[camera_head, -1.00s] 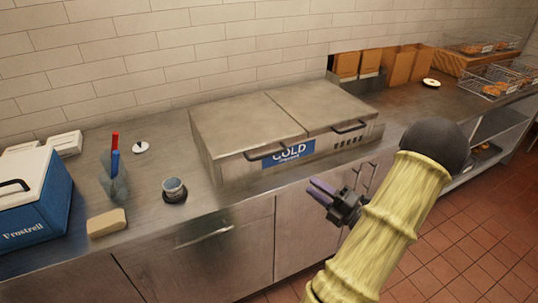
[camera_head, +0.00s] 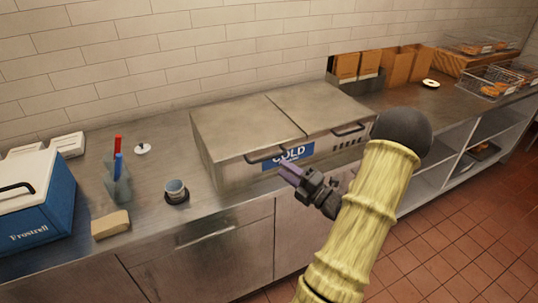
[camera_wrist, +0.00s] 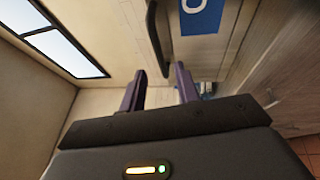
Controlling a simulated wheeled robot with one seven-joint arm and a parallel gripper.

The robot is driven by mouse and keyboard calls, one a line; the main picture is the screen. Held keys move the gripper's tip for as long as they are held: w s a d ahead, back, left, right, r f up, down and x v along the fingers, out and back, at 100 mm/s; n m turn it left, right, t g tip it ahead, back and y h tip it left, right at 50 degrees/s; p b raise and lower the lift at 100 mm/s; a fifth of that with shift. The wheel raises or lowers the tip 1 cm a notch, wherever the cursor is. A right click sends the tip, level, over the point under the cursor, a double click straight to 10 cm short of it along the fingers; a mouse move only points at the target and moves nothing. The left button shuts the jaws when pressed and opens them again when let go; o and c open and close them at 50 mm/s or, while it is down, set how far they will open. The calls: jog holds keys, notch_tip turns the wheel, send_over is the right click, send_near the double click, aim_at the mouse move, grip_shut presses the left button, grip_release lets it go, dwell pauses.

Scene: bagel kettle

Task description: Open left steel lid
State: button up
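The left steel lid (camera_head: 240,128) lies shut on the steel cold unit (camera_head: 235,175). Its dark bar handle (camera_head: 265,156) is on the front edge, left of the blue COLD label (camera_head: 294,155). My gripper (camera_head: 287,178) is just in front of and below that handle, apart from it as far as I can tell. In the wrist view my gripper (camera_wrist: 160,84) has its two purple fingers spread, with nothing between them. The dark handle (camera_wrist: 154,40) shows beyond them there, near the top centre.
The right steel lid (camera_head: 320,105) is also shut. On the counter to the left are a small cup (camera_head: 175,190), a tan block (camera_head: 110,224), a holder with red and blue items (camera_head: 117,180) and a blue cooler (camera_head: 38,208). Counter drawers (camera_head: 210,245) are below.

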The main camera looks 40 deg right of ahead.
aim_at(269, 158)
jog(key=p+x, duration=0.1)
jog(key=x, duration=0.6)
jog(key=shift+w+p, duration=0.15)
jog(key=shift+p, duration=0.15)
grip_shut()
